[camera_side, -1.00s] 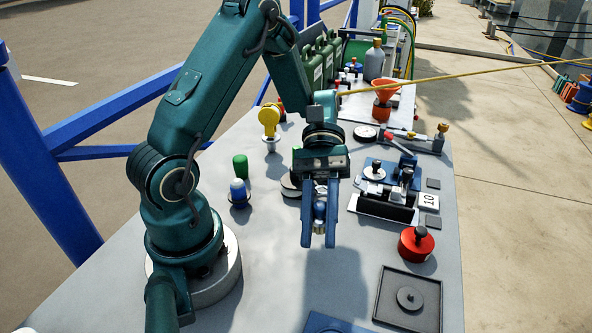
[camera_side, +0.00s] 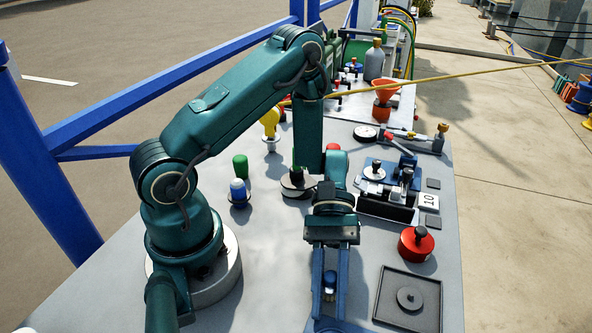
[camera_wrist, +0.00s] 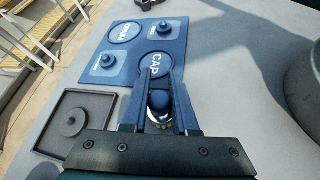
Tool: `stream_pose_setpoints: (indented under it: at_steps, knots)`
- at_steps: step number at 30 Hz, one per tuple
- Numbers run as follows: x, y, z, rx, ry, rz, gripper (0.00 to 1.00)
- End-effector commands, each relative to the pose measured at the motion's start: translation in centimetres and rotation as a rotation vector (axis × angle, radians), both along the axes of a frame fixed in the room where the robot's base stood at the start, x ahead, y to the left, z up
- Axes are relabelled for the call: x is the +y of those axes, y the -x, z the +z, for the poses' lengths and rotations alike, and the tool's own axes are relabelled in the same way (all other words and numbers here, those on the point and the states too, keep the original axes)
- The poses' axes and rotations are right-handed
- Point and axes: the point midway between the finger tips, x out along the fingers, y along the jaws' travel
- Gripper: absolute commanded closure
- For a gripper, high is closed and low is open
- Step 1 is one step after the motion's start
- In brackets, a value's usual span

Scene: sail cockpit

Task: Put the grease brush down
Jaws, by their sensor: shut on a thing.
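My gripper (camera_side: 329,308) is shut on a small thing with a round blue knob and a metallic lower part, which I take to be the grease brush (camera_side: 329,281). In the wrist view the brush's blue knob (camera_wrist: 158,100) sits between the two blue fingers, with a pale ribbed ring below it. Its lower end is hidden, and I cannot tell whether it touches anything. The fingertips (camera_wrist: 156,74) overlap the circle marked CAP on a blue board (camera_wrist: 103,73). Only the board's edge shows at the bottom of the side view (camera_side: 312,326).
A dark square tray (camera_side: 380,313) with a round disc lies right of my gripper. A red pot (camera_side: 416,243) stands behind it. Blue-topped (camera_side: 238,191), green (camera_side: 240,167) and yellow (camera_side: 269,119) pieces stand at the left. A clamp fixture (camera_side: 388,207) stands behind.

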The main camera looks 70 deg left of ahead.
Motion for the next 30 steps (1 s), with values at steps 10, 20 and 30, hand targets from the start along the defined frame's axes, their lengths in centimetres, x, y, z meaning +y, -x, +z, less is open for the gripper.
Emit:
stream_pose_setpoints:
  at_steps: [10,20,30]
  knots:
    - [0.0,0.0,-0.1,-0.001,0.0,0.0,0.42]
    - [0.5,-0.4,0.3,-0.004,0.002,0.003,0.42]
    - [5.7,-3.5,3.3,-0.008,0.0,0.005,0.42]
